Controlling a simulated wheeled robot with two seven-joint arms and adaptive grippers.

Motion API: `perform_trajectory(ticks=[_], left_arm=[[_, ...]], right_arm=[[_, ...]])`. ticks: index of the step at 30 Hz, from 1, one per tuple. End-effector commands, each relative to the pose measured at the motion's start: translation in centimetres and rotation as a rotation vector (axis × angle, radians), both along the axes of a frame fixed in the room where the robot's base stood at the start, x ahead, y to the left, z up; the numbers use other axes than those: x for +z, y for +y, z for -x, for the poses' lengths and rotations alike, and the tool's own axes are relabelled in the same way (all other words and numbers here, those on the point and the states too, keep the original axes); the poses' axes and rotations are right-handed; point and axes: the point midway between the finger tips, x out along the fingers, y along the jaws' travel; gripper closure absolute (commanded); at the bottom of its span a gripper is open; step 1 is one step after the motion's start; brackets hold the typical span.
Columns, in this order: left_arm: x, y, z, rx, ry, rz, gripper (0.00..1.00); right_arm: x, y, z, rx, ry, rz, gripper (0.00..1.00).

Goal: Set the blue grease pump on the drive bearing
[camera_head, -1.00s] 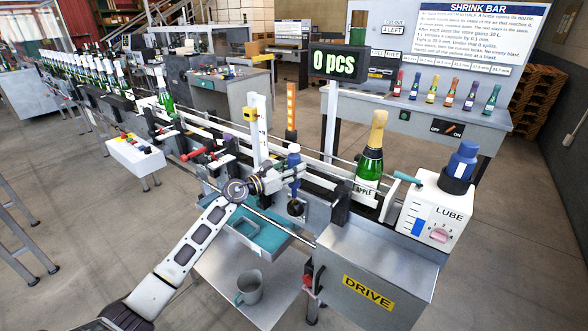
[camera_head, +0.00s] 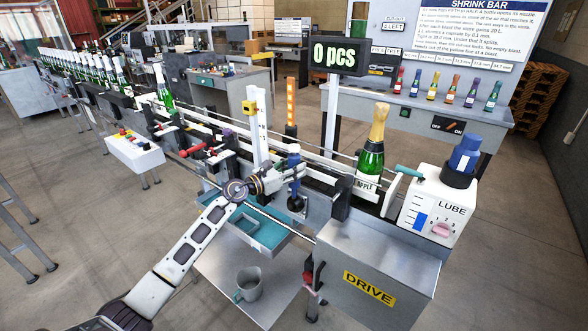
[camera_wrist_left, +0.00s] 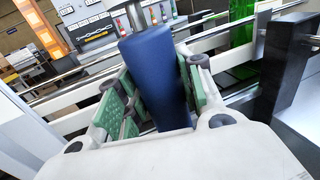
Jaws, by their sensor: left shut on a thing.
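The blue grease pump (camera_head: 294,149) is upright in my left gripper (camera_head: 288,174), beside the conveyor rail. In the left wrist view the blue body of the pump (camera_wrist_left: 153,75) stands between the green-padded fingers of the left gripper (camera_wrist_left: 150,100), which are shut on it. A grey stem shows at the pump's upper end. A dark round fitting (camera_head: 296,204) on the conveyor side is just below the pump; I cannot tell whether it is the drive bearing or whether they touch. The silver DRIVE housing (camera_head: 375,262) is to the right. My right gripper is out of view.
A champagne bottle (camera_head: 371,158) stands on the conveyor right of the gripper. The white LUBE box (camera_head: 424,208) sits at the conveyor's end. A teal tray (camera_head: 262,240) and a grey mug (camera_head: 249,284) are below the arm. An orange light column (camera_head: 291,105) rises behind the pump.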

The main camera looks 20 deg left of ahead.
Motion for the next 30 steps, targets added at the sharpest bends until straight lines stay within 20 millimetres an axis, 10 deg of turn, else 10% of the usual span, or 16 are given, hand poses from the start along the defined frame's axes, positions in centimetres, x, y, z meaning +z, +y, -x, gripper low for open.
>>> perform_trajectory(ticks=[10, 11, 16, 30], left_arm=[[0.12, 0.02, -0.02, 0.001, -0.002, 0.000, 0.97], [0.12, 0.02, -0.02, 0.001, -0.002, 0.000, 0.60], [0.07, 0.02, -0.01, 0.000, -0.001, 0.001, 0.38], [-0.09, 0.19, 0.21, 0.001, 0.001, -0.001, 0.38]], right_arm=[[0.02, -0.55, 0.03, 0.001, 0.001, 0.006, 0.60], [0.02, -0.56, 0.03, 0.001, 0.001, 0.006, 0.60], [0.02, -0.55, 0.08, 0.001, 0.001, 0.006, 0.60], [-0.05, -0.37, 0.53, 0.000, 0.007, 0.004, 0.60]])
